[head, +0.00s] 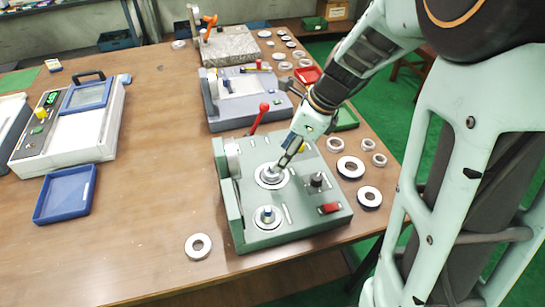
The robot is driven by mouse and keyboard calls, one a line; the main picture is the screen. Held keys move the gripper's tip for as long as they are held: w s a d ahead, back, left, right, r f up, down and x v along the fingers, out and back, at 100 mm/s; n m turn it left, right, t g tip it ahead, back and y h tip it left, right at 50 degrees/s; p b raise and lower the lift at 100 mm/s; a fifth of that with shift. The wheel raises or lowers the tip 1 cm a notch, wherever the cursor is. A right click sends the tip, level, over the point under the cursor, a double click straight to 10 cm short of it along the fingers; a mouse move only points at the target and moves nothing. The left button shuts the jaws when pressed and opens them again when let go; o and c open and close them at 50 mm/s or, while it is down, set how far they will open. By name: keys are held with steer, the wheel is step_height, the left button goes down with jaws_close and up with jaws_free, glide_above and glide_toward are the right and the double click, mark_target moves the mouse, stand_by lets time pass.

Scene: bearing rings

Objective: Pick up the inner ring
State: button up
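A green machine (297,232) stands near the table's front right, with two round seats on its top. A light metal ring part (263,183) sits on the rear seat; I cannot tell whether it is the inner ring. The front seat (267,217) has a small blue-topped post in its middle. My gripper (277,171) points down and left over the rear seat, its fingertips at or just above the ring part. The fingers overlap and hide part of it. I cannot tell whether they are open, shut or touching it.
Loose rings lie right of the machine, including dark-edged ones (369,197), and one ring (198,246) lies front left. A red-knobbed lever (264,107) rises behind. Other machines (247,98) stand farther back. A blue tray (64,194) lies left; the table between is clear.

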steer(key=x, duration=0.4)
steer(key=b+x, duration=0.1)
steer(key=x, duration=0.1)
steer(key=shift+s+a+f, duration=0.1)
steer(key=shift+s+f, duration=0.05)
steer(key=shift+s, duration=0.15)
steer(key=shift+c, duration=0.7)
jaws_close()
